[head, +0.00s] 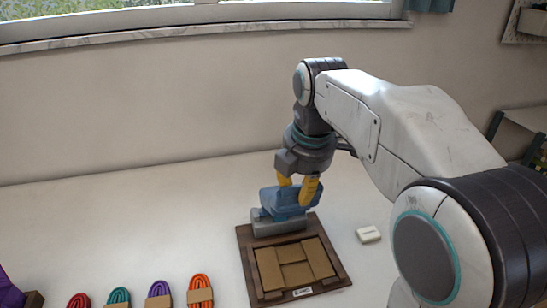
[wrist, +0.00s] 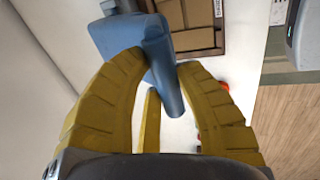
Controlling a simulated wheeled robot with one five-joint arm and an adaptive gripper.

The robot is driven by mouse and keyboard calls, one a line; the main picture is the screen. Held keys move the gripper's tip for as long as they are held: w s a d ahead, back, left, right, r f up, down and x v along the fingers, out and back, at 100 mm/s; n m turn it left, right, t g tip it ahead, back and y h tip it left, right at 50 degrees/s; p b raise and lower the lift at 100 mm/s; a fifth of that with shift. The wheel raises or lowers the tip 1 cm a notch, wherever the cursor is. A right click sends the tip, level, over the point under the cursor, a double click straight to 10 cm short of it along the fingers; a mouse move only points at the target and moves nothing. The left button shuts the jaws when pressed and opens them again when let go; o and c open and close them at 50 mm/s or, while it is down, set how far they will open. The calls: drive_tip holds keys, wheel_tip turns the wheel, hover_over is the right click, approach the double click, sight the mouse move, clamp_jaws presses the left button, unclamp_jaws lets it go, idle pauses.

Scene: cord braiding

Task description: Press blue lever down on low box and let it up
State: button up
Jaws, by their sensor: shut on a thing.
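The blue lever (head: 283,198) sits on top of the low grey box (head: 279,226), at the back edge of a dark wooden tray. My gripper (head: 297,188) comes down from above with its yellow fingers on either side of the lever. In the wrist view the yellow fingers (wrist: 160,82) close around the rounded blue lever (wrist: 158,58), which reaches down between them. My gripper is shut on the lever. The fingers hide part of the lever, and I cannot tell how far down it is pressed.
The wooden tray (head: 243,258) holds brown cardboard pieces (head: 293,253). A small white block (head: 368,234) lies to its right. Red (head: 79,301), teal (head: 119,297), purple (head: 159,290) and orange (head: 200,285) cord bundles lie at the front left. The table behind is clear.

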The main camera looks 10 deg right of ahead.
drive_tip(key=s+f+b, duration=0.4)
drive_tip(key=shift+s+b, duration=0.25)
drive_tip(key=shift+b, duration=0.05)
idle(0.5)
drive_tip(key=shift+s+f+b, duration=0.6)
drive_tip(key=shift+f+b, duration=0.2)
drive_tip(key=shift+s+f+b, duration=0.55)
drive_tip(key=shift+f+b, duration=0.3)
drive_tip(key=shift+s+f+b, duration=0.6)
drive_tip(key=shift+f+b, duration=0.2)
drive_tip(key=shift+s+f+b, duration=0.4)
drive_tip(key=shift+f+b, duration=0.45)
drive_tip(key=shift+f, duration=0.1)
drive_tip(key=shift+s+f+b, duration=0.35)
drive_tip(key=shift+f+b, duration=0.45)
drive_tip(key=shift+f, duration=0.1)
drive_tip(key=shift+s+f+b, duration=0.4)
drive_tip(key=shift+f+b, duration=0.45)
drive_tip(key=shift+f, duration=0.25)
